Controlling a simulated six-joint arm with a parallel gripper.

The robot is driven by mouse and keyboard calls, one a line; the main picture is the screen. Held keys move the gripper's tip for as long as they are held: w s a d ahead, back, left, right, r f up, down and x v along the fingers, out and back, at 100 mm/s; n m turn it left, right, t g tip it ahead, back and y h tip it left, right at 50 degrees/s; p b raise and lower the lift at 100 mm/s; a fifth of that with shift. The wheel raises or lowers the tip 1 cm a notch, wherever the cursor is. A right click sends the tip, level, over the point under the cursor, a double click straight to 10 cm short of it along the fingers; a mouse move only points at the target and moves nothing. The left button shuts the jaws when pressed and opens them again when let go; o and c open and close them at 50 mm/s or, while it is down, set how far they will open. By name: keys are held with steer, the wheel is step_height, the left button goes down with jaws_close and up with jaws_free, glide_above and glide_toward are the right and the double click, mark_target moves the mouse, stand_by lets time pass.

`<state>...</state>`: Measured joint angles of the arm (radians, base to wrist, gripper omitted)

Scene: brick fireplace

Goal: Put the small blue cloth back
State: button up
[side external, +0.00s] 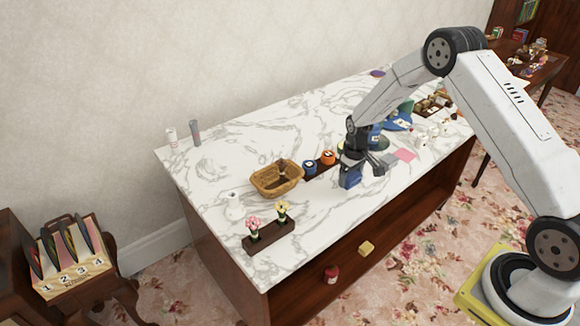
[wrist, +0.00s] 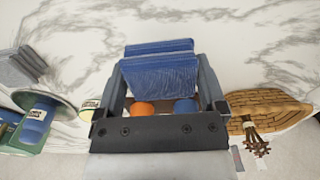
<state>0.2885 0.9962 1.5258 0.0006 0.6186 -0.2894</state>
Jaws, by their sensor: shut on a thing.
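The small blue cloth (side external: 350,177) is in my gripper (side external: 356,160), at the front middle of the marble-topped counter (side external: 215,165). In the wrist view the blue cloth (wrist: 160,75) looks folded, with two layers showing between the two grey fingers. My gripper is shut on it. The cloth is low over the counter; I cannot tell whether it touches the top. A pink cloth (side external: 405,155) lies flat to its right. A grey folded item (wrist: 18,68) shows at the left edge of the wrist view.
A wicker basket (side external: 277,180) stands left of the gripper. A flower holder (side external: 268,238) is at front left. Blue and green items (side external: 398,120) crowd the right.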

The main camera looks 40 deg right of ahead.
mark_target(349, 184)
steer(key=shift+w+f, duration=0.2)
steer(key=shift+f, duration=1.5)
steer(key=shift+f, duration=0.15)
steer(key=o, duration=0.9)
step_height(349, 184, up, 12)
steer(key=shift+f, duration=0.25)
steer(key=shift+r, duration=0.4)
steer(key=shift+r, duration=0.1)
